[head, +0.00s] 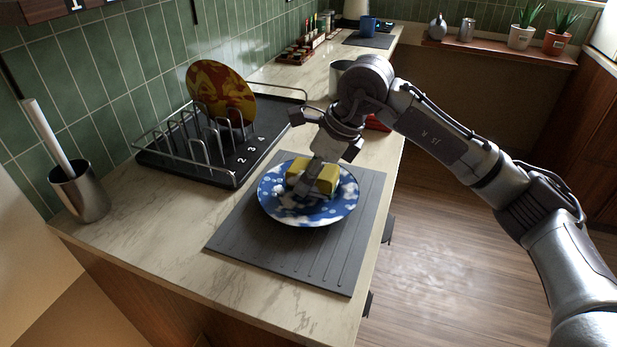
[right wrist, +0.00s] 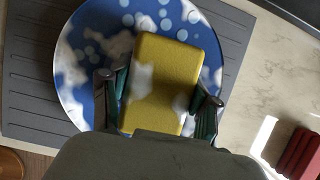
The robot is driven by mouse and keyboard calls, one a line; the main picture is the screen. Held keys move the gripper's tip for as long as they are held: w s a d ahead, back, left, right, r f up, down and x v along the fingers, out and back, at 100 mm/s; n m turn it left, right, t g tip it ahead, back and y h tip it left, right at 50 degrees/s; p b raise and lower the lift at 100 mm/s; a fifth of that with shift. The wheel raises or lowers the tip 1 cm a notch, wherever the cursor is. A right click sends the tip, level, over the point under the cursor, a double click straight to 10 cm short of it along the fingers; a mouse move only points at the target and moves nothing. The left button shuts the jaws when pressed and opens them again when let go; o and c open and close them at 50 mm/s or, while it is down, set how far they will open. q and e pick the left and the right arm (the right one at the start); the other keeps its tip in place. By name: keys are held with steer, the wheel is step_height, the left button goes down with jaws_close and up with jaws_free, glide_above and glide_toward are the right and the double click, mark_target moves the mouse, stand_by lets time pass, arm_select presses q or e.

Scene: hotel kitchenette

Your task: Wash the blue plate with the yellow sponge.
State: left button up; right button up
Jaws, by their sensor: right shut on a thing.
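The blue plate (head: 337,208) with light spots lies on a grey ribbed mat (head: 258,233) on the counter. White foam patches show on its surface. The yellow sponge (head: 327,179) is on the plate, near its middle. My right gripper (head: 312,178) reaches down from above and is shut on the sponge. In the right wrist view the sponge (right wrist: 163,80) sits between the two fingers (right wrist: 158,103), over the plate (right wrist: 88,40), with foam on its sides. The fingers and sponge hide part of the plate. My left gripper is not in view.
A dish rack (head: 180,168) on a black numbered tray stands left of the mat, holding a red and yellow plate (head: 220,92). A metal holder with a white-handled brush (head: 80,193) is at far left. A red object (head: 377,123) lies behind the mat. The front counter is clear.

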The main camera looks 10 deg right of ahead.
step_height(320, 180, up, 5)
steer(key=p, duration=0.3)
steer(key=shift+r, duration=0.2)
steer(key=shift+r+p, duration=1.2)
steer(key=shift+r, duration=0.4)
steer(key=shift+f, duration=0.1)
